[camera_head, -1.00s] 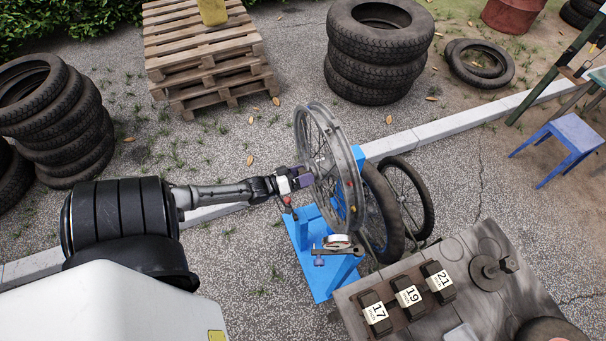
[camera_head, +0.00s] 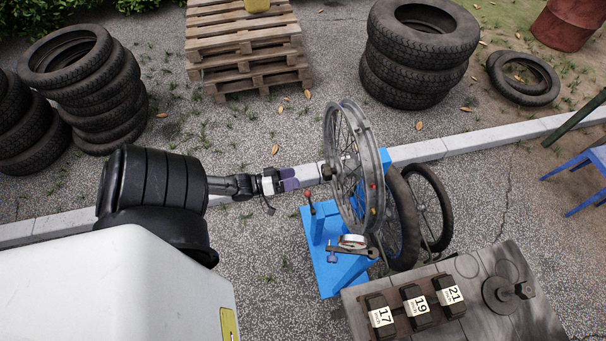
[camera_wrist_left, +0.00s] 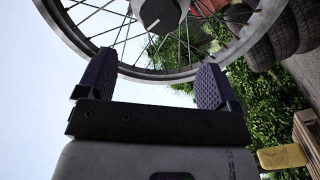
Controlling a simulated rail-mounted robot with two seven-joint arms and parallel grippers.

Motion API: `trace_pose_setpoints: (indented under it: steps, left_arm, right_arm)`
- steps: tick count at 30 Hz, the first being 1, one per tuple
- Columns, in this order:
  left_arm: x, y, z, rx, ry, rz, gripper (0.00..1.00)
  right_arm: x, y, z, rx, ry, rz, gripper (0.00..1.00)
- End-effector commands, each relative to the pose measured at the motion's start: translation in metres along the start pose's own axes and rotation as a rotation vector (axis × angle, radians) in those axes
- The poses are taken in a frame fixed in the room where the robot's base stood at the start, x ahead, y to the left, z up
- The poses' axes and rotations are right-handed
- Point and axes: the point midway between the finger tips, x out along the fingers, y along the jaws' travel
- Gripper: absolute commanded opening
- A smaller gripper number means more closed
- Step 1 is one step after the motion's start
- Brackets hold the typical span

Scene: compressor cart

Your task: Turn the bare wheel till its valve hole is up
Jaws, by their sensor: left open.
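The bare wheel (camera_head: 383,158), a grey metal rim with thin spokes and no tyre, stands upright on a blue stand (camera_head: 328,272). A red mark and a yellowish mark show on its near side; I cannot make out the valve hole. My left gripper (camera_head: 291,179) is open and empty at the wheel's left side, at about hub height, with a gap to the wheel. In the left wrist view, the open purple fingers (camera_wrist_left: 155,80) point towards the rim and hub (camera_wrist_left: 160,12), with nothing between them. My right gripper is not in view.
A round dial gauge (camera_head: 353,241) sits at the stand's front, and a red-knobbed lever (camera_head: 308,197) at its left. Tyred wheels (camera_head: 431,207) stand just right. A bench (camera_head: 530,326) holds blocks labelled 17, 19 and 21. Tyre stacks and pallets stand behind a pale kerb.

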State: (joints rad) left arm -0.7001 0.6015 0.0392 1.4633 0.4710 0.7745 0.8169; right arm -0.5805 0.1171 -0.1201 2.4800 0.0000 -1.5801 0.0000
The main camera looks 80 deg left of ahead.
Motion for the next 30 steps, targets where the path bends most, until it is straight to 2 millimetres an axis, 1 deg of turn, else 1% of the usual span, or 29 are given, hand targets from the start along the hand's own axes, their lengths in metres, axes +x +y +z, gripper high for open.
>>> trace_pose_setpoints:
  steps: [3, 7, 27, 30]
  left_arm:
    - [-0.0092, 0.0001, 0.0001, 0.0, -0.001, -0.001, 0.86]
    - [-0.0137, 0.0002, 0.0, 0.0, 0.0, 0.0, 0.86]
    - [-0.0141, 0.0, 0.0, 0.0, 0.0, 0.0, 0.86]
    - [-0.014, 0.0, 0.0, 0.026, 0.0, 0.0, 0.86]
  right_arm:
    - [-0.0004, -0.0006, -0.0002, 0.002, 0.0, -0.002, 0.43]
    - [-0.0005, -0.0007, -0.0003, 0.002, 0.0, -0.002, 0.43]
    - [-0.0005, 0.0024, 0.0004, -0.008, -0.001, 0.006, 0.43]
    - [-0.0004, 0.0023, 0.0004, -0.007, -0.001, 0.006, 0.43]
